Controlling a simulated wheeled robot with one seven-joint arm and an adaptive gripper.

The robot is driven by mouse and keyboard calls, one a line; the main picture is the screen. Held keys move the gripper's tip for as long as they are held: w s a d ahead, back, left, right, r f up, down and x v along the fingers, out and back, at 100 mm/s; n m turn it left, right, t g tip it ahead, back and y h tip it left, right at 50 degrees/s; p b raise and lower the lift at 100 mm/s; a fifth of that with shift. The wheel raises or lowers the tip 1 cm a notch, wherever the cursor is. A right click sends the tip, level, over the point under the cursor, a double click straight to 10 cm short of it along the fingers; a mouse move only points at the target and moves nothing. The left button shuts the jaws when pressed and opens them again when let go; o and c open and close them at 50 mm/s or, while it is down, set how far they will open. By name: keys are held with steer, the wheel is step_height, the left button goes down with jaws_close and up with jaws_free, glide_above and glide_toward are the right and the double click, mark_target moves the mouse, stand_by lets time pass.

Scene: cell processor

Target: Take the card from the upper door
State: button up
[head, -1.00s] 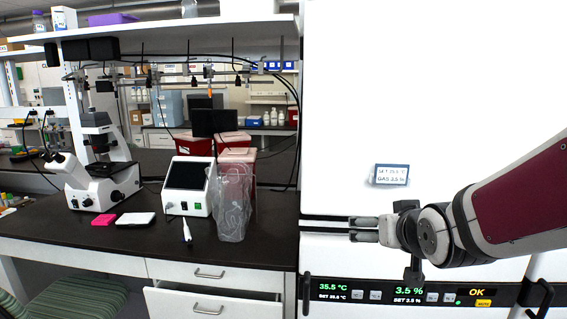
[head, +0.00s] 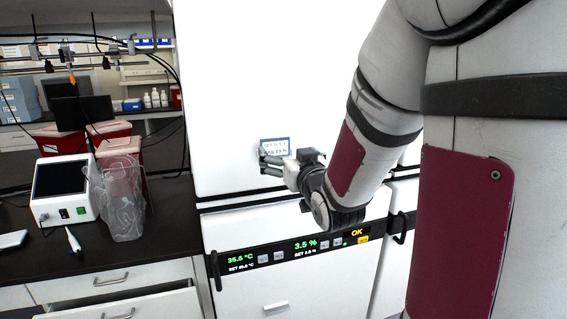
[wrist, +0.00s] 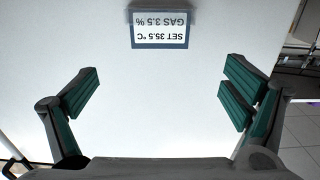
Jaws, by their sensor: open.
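The card (head: 275,146) is a small white label with a dark blue border on the white upper door (head: 240,90). In the wrist view the card (wrist: 160,28) appears upside down at the top middle, reading SET 35.5 °C and GAS 3.5 %. My gripper (head: 263,162) is in front of the upper door, its fingertips close to the card's lower left in the head view. In the wrist view my gripper (wrist: 165,88) is open, with green-padded fingers wide apart and nothing between them. The card lies beyond the fingertips, centred between them. Whether a finger touches the door cannot be told.
Below the upper door is a control panel (head: 300,248) with lit readouts, above a lower door. To the left a dark bench (head: 160,235) holds a white screen device (head: 65,190), a clear plastic bag (head: 122,200) and a pipette. An open drawer (head: 130,305) juts out below.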

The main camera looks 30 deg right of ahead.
mark_target(275, 140)
steer(key=b+x, duration=0.2)
steer(key=x, duration=0.9)
steer(key=shift+w+b, duration=0.15)
steer(key=shift+b, duration=0.2)
steer(key=c, duration=1.8)
steer(key=shift+r, duration=0.1)
steer(key=shift+r, duration=0.35)
steer(key=shift+r+p, duration=0.2)
steer(key=shift+p, duration=0.1)
steer(key=shift+r+p, duration=0.5)
steer(key=shift+r, duration=0.7)
